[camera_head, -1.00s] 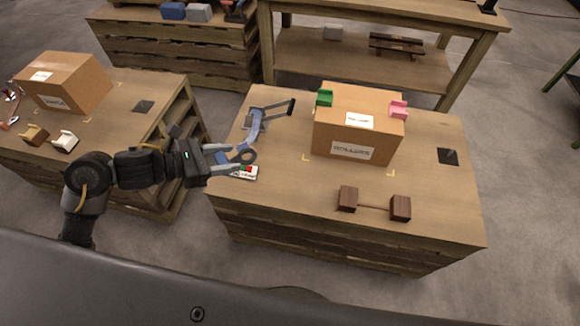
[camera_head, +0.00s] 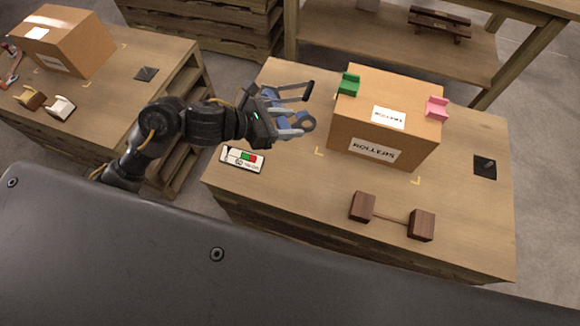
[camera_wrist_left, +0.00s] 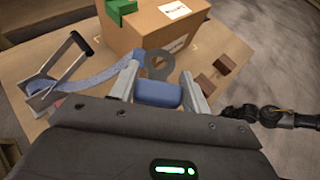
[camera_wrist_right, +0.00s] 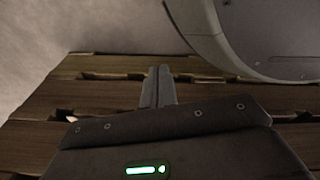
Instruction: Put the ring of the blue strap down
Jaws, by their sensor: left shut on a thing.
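My left gripper (camera_head: 298,126) is shut on the blue grip of the strap's ring, beside the box's left side in the head view. The ring (camera_wrist_left: 159,65) is a flat grey loop with a hole, sticking out past the fingertips in the left wrist view. The blue strap (camera_wrist_left: 97,79) runs from there to a grey metal frame (camera_wrist_left: 50,85) with a dark handle bar (camera_head: 294,91). My arm hides part of the strap in the head view. My right gripper (camera_wrist_right: 158,86) has its fingers together and empty, in the right wrist view only.
A cardboard box (camera_head: 383,128) labelled ROLLERS carries a green holder (camera_head: 349,83) and a pink holder (camera_head: 436,107). A small red-green panel (camera_head: 243,159) lies at the table's front left. A dark wooden roller piece (camera_head: 391,216) lies in front. Bare tabletop (camera_head: 290,180) separates them.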

